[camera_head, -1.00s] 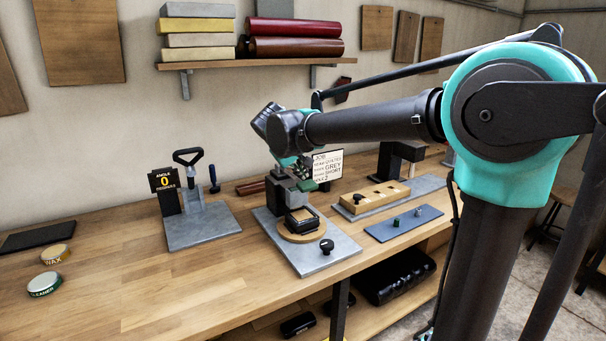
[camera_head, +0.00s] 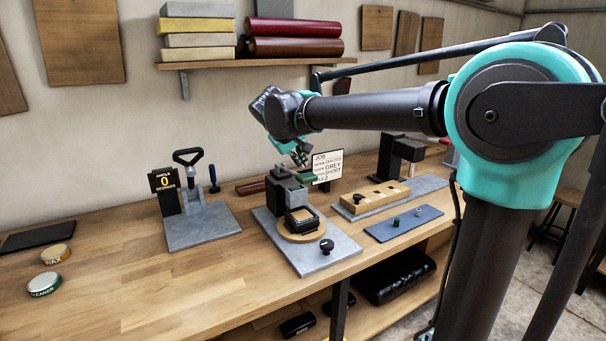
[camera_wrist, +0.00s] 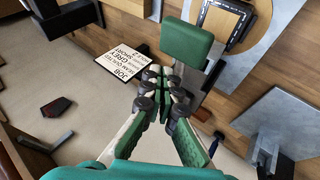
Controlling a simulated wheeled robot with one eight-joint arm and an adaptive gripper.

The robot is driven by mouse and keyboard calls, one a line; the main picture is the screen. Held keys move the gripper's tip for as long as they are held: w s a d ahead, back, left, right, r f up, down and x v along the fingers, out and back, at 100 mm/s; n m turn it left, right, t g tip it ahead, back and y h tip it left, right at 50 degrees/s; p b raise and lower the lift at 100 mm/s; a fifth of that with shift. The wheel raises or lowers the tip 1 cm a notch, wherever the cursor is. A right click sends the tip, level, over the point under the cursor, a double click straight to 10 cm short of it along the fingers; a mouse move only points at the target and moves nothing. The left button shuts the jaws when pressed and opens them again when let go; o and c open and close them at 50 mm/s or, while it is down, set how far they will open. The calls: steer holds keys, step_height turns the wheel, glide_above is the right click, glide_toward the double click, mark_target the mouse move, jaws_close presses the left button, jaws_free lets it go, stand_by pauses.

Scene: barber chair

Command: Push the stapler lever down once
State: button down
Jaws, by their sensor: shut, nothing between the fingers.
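In the wrist view the green pad (camera_wrist: 172,38) lies just beyond my fingertips. My gripper (camera_head: 302,161) is shut and empty, pointing down just above the green pad. In the wrist view my gripper (camera_wrist: 168,82) has its fingertips together. A small gap seems to separate tips and pad, but I cannot be sure.
A job card (camera_head: 328,167) stands right behind the lever. A wooden block with holes (camera_head: 375,196) and a blue mat (camera_head: 404,223) are on the right.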

steer(key=r, duration=0.5)
steer(key=shift+w+a, duration=0.25)
steer(key=shift+w, duration=0.1)
stand_by(0.5)
steer(key=s+d+f+m+g+y, duration=0.1)
steer(key=s+d+f+m, duration=0.25)
steer(key=d+f, duration=0.75)
steer(key=s+d+f+m+y, duration=0.15)
steer(key=s+d+f, duration=0.35)
steer(key=d+f, duration=0.6)
steer(key=s+d+f+m+g, duration=0.1)
steer(key=s+d+f, duration=0.1)
steer(key=s+f, duration=0.4)
steer(key=s+d+f+g, duration=0.1)
steer(key=s+f, duration=0.5)
steer(key=s, duration=0.6)
steer(key=shift+s+d+m, duration=0.2)
steer(key=shift+d+m, duration=0.2)
steer(key=shift+d, duration=0.3)
